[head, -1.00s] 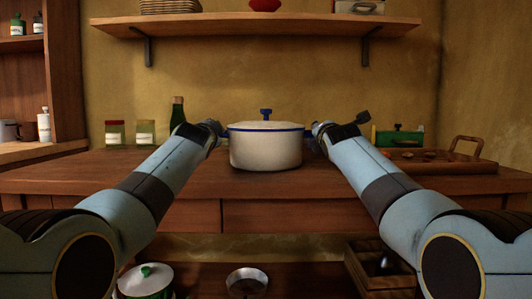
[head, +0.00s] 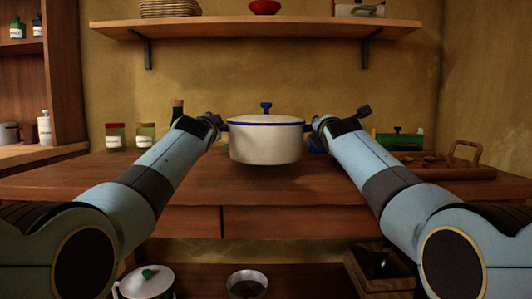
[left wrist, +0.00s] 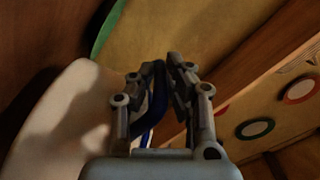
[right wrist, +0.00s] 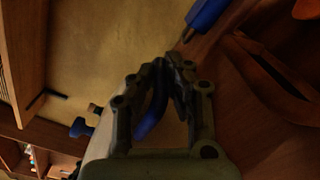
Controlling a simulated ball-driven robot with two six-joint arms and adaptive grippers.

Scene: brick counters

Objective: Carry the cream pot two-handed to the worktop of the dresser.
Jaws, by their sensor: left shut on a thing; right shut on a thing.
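The cream pot (head: 265,143), with a blue rim and a lidded top with a blue knob, is level in the middle of the head view. It hangs a little above the brown counter, with a shadow beneath it. My left gripper (head: 219,125) is shut on its left blue handle, which shows in the left wrist view (left wrist: 157,100). My right gripper (head: 316,127) is shut on the right handle, seen in the right wrist view (right wrist: 152,115). The dresser (head: 64,75) stands at the far left, and part of its worktop (head: 40,154) shows.
Mugs and a white bottle (head: 45,128) stand on the dresser worktop. A wall shelf (head: 255,27) is above.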

